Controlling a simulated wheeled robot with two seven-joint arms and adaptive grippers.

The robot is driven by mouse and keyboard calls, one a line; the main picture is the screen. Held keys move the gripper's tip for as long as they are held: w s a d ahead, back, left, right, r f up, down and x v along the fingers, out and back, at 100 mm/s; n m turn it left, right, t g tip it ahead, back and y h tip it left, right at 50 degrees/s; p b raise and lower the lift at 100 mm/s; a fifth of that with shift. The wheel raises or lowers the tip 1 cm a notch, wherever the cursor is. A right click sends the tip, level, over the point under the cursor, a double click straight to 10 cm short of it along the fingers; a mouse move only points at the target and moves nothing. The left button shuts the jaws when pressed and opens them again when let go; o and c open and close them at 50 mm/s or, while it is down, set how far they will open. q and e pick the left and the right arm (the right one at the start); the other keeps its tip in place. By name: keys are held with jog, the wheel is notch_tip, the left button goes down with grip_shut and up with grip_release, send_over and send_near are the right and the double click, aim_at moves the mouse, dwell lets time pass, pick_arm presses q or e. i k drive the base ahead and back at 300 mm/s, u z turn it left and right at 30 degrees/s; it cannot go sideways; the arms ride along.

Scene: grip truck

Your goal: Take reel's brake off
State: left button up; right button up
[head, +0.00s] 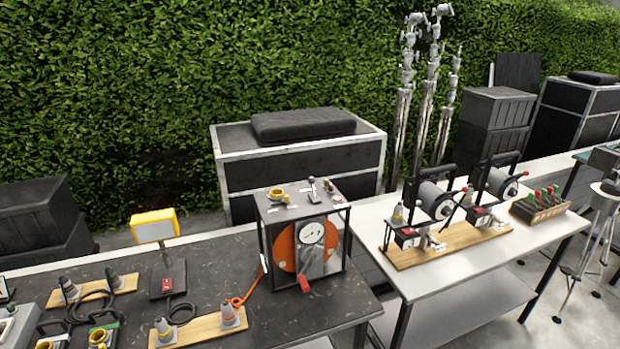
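An orange reel (288,246) sits upright in a black open frame on the dark table. A round white dial (312,233) is on its front, with a grey plate and a red-ended lever (304,284) below. A small lever (312,188) and yellow and red fittings stand on the frame's top. Two grey drum reels with black frames, the left one (436,199) and the right one (500,183), stand on a wooden board (450,243) on the white table. Which part is a brake is not clear. Neither of my grippers is in view.
A rack with green-topped items (539,205) is on the white table (520,248). Black cases and stands are behind. The white table's front right is clear.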

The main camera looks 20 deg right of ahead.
aim_at(311, 180)
jog(key=z, duration=0.25)
jog(key=k, duration=0.95)
jog(key=z, duration=1.15)
jog(key=i, duration=0.85)
jog(key=u, duration=1.1)
jog(key=i, duration=0.6)
jog(key=u, duration=0.7)
